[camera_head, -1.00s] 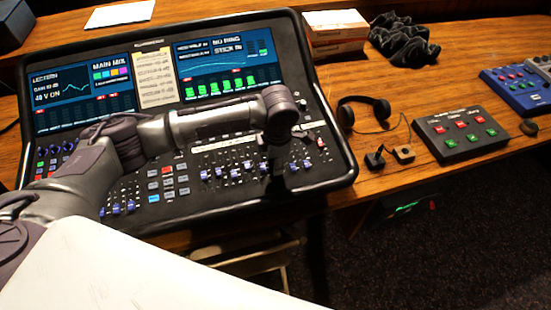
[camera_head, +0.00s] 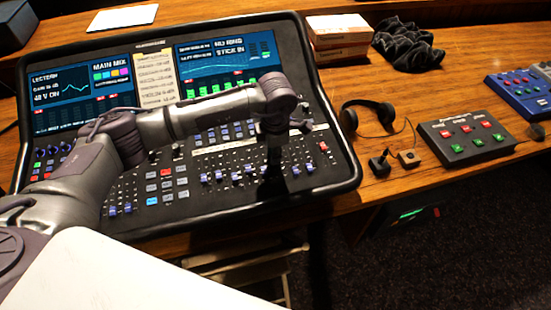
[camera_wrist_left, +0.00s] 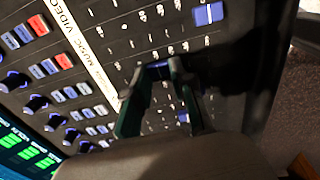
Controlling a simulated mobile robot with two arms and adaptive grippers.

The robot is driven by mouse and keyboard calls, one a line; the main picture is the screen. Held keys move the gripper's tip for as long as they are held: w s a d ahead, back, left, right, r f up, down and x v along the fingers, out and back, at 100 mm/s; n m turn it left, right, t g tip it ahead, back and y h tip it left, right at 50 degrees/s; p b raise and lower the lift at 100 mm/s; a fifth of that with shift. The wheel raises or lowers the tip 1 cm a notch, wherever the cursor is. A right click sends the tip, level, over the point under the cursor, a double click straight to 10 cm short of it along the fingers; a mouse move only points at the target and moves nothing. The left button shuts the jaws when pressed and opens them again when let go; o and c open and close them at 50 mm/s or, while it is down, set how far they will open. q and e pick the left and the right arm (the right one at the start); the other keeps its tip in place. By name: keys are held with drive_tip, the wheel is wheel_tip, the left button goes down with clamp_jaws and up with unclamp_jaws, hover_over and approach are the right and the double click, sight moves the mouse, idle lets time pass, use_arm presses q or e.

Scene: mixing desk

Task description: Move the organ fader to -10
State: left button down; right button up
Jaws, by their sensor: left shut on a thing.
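The mixing console (camera_head: 345,165) lies on the wooden desk, with rows of small blue fader caps (camera_head: 235,176) along its near part. My left gripper (camera_head: 272,182) points down onto the right part of this fader area. In the left wrist view, its two dark fingertips (camera_wrist_left: 160,72) meet at the panel, shut on a fader cap that they mostly hide. Other blue caps show nearby, one at the upper right (camera_wrist_left: 208,14) and one beside the finger (camera_wrist_left: 183,117). I cannot read the fader labels or the scale. My right gripper is not in view.
Headphones (camera_head: 369,112), a small black button box (camera_head: 467,138) and a blue box (camera_head: 522,92) lie right of the console. Stacked boxes (camera_head: 338,35) and black cloth (camera_head: 405,45) are behind. The console's raised rim is close to the gripper.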

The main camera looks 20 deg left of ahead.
use_arm(q)
drive_tip(key=c, duration=1)
unclamp_jaws()
drive_tip(key=shift+o, duration=0.2)
drive_tip(key=shift+r, duration=0.1)
wheel_tip(320, 180, up, 12)
drive_tip(key=s, duration=0.1)
drive_tip(key=shift+d, duration=0.4)
drive_tip(key=shift+f, duration=0.2)
